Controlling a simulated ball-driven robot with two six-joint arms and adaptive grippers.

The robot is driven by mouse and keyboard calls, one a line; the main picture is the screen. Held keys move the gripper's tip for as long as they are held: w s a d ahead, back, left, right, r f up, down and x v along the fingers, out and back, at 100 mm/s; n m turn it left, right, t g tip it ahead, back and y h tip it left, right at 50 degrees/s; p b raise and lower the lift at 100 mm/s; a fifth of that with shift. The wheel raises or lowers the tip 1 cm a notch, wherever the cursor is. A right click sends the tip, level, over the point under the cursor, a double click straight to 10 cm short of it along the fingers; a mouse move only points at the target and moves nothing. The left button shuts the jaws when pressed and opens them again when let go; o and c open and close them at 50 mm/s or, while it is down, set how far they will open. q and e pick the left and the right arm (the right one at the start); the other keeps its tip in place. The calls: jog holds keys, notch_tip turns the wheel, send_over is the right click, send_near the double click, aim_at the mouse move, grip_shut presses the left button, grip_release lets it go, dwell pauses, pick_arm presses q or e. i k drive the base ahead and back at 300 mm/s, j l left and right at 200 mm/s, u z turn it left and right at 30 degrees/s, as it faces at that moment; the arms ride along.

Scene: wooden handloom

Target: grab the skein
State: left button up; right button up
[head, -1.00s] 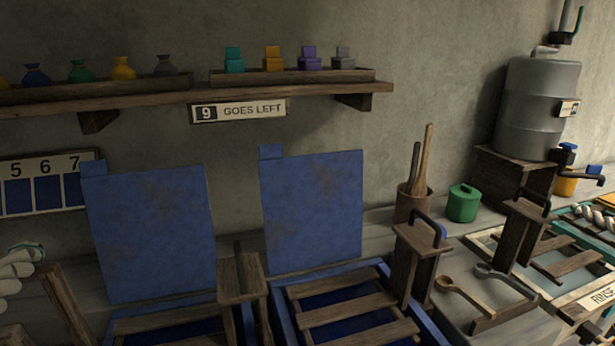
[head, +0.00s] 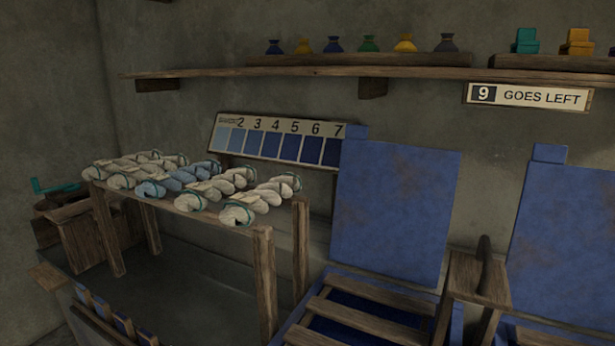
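Several twisted skeins lie in rows on a wooden stand at the left of the head view. Most are off-white, such as the front one (head: 237,213) and the one at the stand's right end (head: 287,183). Some have teal ties. I cannot tell which skein the task means. Neither of my grippers shows in the head view.
The wooden stand (head: 264,280) has legs at its corners. Blue vats with slatted tops (head: 360,318) and raised blue lids (head: 395,210) stand to its right. A shade card (head: 277,140) is behind. A wall shelf (head: 330,72) holds small bags and blocks.

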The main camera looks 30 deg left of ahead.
aim_at(156, 184)
jog(key=i+j+u, duration=0.1)
jog(key=u, duration=1.55)
jog(key=i+j, duration=0.1)
jog(key=j, duration=0.25)
jog(key=i+j, duration=0.1)
jog(key=j, duration=0.2)
jog(key=i+j+u, duration=0.1)
jog(key=j, duration=0.25)
